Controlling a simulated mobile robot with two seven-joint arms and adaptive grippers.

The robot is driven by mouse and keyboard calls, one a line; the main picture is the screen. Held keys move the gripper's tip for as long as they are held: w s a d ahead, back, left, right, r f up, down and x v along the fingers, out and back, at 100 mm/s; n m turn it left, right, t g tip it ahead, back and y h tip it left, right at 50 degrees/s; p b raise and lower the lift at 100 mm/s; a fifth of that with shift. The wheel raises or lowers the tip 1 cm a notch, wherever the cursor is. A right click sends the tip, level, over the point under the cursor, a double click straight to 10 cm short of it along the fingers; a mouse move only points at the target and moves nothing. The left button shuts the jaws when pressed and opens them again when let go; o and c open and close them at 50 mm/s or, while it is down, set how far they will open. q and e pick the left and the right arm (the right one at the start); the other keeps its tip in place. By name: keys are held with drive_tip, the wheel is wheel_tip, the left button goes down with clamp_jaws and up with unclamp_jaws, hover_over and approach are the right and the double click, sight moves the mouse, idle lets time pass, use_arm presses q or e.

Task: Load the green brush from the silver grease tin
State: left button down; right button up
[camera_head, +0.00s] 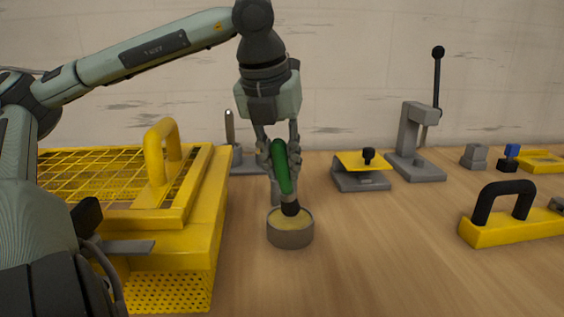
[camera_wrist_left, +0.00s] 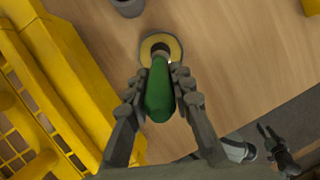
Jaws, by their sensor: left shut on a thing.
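My left gripper (camera_head: 280,165) is shut on the green brush (camera_head: 283,168), which is slightly tilted with its dark head down. The silver grease tin (camera_head: 290,238) stands on the table directly below, with yellowish grease inside. The brush's dark tip is at the grease inside the rim; how deep it sits is hard to tell. In the left wrist view the green handle (camera_wrist_left: 160,92) lies between the fingers (camera_wrist_left: 158,95), and the tin (camera_wrist_left: 146,43) is just beyond. A small dark gripper, seemingly my right (camera_wrist_left: 273,145), shows at lower right; its jaw state is unclear.
A yellow mesh guard (camera_head: 222,228) with a handle stands close left of the tin. A grey cylinder (camera_head: 275,192) stands behind it. Right are a yellow-topped block (camera_head: 362,170), a lever press (camera_head: 420,145) and a yellow piece with black handle (camera_head: 510,228). Table right of the tin is clear.

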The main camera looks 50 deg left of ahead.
use_arm(q)
drive_tip(key=shift+f+b, duration=0.6)
drive_tip(key=shift+b, duration=0.1)
idle(0.6)
drive_tip(key=shift+s+f, duration=0.1)
drive_tip(key=shift+f, duration=0.05)
idle(1.6)
drive_tip(key=shift+r+p, duration=1.8)
drive_tip(key=shift+r, duration=1.8)
